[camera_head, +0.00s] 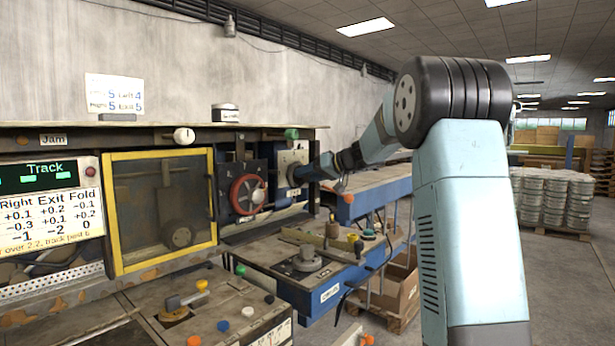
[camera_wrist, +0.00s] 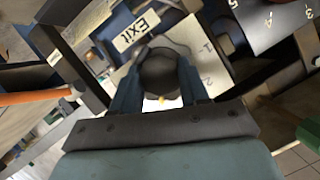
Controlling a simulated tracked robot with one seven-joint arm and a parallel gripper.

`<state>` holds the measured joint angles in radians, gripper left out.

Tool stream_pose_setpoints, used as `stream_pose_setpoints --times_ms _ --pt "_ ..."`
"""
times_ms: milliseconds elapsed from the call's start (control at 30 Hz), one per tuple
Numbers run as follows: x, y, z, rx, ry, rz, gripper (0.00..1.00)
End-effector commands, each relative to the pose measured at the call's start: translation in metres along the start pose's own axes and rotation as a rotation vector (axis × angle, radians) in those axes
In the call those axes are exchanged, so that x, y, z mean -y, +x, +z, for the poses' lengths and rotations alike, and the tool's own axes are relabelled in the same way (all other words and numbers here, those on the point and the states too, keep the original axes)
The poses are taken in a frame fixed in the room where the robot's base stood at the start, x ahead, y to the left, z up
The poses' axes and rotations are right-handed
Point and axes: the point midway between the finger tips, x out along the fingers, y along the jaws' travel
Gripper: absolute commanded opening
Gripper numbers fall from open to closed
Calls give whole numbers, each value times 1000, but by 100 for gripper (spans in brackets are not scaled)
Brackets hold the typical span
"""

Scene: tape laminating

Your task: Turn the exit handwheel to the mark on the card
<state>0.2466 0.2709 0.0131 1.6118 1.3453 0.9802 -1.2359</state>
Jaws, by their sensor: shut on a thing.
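The exit handwheel (camera_wrist: 160,66) shows in the wrist view as a dark round knob in front of a pale plate. My gripper (camera_wrist: 158,88) is shut on the handwheel, one blue finger on each side. The wheel's pointer cannot be made out.
A red handwheel (camera_head: 247,194) stands just left of the exit plate. A yellow-framed window (camera_head: 111,215) and a Track display (camera_head: 40,177) are further left. Below is a bench (camera_head: 300,262) with knobs and a clamp-like part. Open floor lies to the right.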

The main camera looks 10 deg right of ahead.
Motion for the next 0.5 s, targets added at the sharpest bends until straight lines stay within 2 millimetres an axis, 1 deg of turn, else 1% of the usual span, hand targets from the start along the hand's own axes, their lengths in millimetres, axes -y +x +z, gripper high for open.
stream_pose_setpoints --times_ms 500 --pt "-5 0 1 -2 444 -182 14"
